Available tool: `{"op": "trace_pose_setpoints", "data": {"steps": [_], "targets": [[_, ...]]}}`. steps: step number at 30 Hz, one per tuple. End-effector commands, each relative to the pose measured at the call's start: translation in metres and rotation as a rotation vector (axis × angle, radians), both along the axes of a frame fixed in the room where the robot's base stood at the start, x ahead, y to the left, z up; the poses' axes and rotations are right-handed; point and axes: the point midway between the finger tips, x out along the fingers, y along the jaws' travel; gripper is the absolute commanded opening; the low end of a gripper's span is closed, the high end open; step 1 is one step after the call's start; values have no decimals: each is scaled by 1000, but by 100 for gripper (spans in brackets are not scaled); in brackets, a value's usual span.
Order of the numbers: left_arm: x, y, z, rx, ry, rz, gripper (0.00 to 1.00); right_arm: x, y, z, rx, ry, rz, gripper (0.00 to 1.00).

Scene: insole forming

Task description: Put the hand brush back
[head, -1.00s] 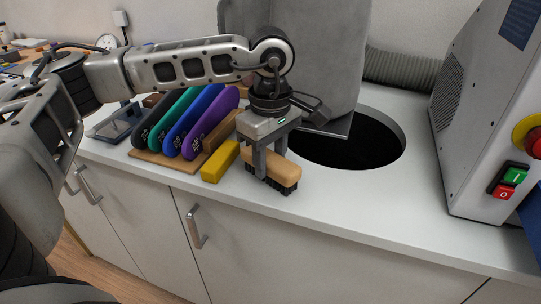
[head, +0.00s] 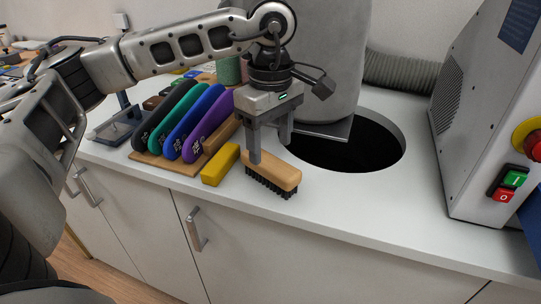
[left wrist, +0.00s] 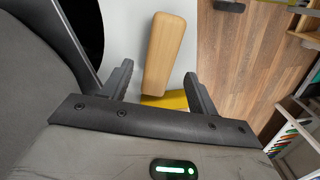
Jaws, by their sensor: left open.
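The hand brush (head: 273,177) has a light wooden back and dark bristles. It lies bristles down on the white counter, between the yellow block and the round hole. My left gripper (head: 270,154) is open just above and behind the brush, its fingers apart. In the left wrist view the brush's wooden back (left wrist: 163,52) shows beyond and between the open fingers (left wrist: 160,90). The right gripper is not in either view.
A yellow block (head: 220,165) sits left of the brush. A wooden rack (head: 165,165) holds black, green, blue and purple insoles (head: 208,123). The hole (head: 365,145) opens at the right. A grey machine (head: 480,130) with buttons stands farther right. The counter's front edge is close.

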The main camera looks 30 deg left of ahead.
Motion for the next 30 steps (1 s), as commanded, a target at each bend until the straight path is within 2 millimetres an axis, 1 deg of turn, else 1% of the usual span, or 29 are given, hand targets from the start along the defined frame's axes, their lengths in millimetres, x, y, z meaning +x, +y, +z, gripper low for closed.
{"op": "trace_pose_setpoints", "data": {"steps": [1, 6, 9, 12, 16, 30], "targets": [[1, -1, 13, -2, -6, 0, 60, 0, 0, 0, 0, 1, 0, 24], [1, -1, 47, -1, -3, 0, 60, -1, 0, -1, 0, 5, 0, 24], [1, -1, 61, 0, -3, 0, 60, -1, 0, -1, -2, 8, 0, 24], [0, 0, 69, 0, -1, 0, 60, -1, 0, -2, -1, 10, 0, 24], [0, 0, 74, 0, 1, -1, 60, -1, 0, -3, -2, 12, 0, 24], [0, 0, 73, 0, 0, -1, 60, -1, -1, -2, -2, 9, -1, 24]]}}
